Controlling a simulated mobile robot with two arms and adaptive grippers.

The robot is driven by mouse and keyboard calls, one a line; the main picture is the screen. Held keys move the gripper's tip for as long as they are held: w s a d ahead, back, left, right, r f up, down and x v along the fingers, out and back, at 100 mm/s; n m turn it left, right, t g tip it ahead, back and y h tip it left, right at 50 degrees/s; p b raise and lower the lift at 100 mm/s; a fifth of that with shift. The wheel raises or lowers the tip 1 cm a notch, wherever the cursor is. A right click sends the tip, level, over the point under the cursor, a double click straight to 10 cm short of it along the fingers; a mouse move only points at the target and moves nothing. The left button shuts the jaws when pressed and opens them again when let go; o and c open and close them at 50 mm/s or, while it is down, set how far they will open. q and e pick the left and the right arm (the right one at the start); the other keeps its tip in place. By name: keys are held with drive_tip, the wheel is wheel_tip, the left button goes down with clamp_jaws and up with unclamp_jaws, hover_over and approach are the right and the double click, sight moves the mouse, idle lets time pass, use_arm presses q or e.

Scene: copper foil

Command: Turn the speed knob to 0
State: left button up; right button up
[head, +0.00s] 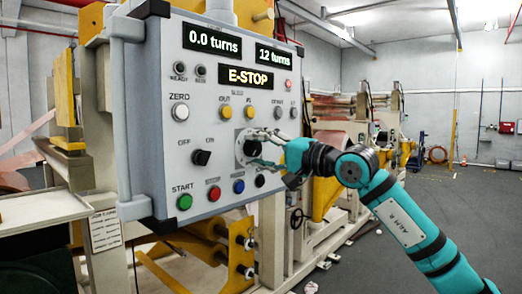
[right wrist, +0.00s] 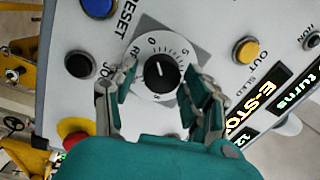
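The speed knob (right wrist: 161,74) is black with a white pointer line, on a round white dial with printed numbers. In the right wrist view its pointer faces up, roughly toward the printed 0; the exact setting is hard to tell. My right gripper (right wrist: 160,84) is open, with one finger on each side of the dial. I cannot tell whether the fingers touch the knob. In the head view the right gripper (head: 262,145) is at the panel's lower right and partly covers the knob (head: 243,149). My left gripper is not in view.
The grey control panel (head: 145,100) has an E-STOP display (head: 247,76) and turn-count displays. Near the knob are a blue button (right wrist: 99,6), a black button (right wrist: 79,64) and a yellow button (right wrist: 246,50). A red-and-yellow button (right wrist: 75,132) is close to the left finger.

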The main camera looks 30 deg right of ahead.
drive_tip(key=shift+o, duration=0.7)
drive_tip(key=v, duration=1.2)
drive_tip(key=shift+w+f, duration=0.1)
